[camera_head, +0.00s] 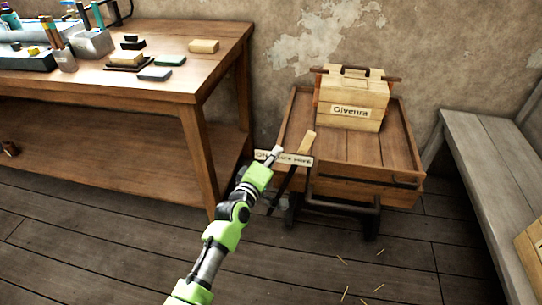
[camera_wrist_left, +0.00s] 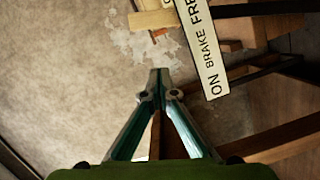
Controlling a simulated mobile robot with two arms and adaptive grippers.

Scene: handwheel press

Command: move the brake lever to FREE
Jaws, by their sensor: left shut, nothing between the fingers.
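The brake lever (camera_head: 307,143) has a pale wooden grip on a dark rod. It stands at the cart's left front corner and leans to the right in the head view. A white label (camera_head: 299,161) lies beside it, partly hidden by my gripper; in the wrist view the label (camera_wrist_left: 207,50) reads ON BRAKE FREE. A pale wooden piece, apparently the lever's grip (camera_wrist_left: 153,19), shows at the top of the wrist view. My left gripper (camera_head: 277,151) is shut and empty, just left of the lever, with a gap to the grip. Its fingertips meet in the wrist view (camera_wrist_left: 160,72).
The wooden cart (camera_head: 365,185) carries a crate labelled Olvenra (camera_head: 352,97) and has a dark front handle. A workbench (camera_head: 200,75) with small blocks and tools stands at left. A grey bench (camera_head: 480,150) stands at right. The floor in front is mostly clear.

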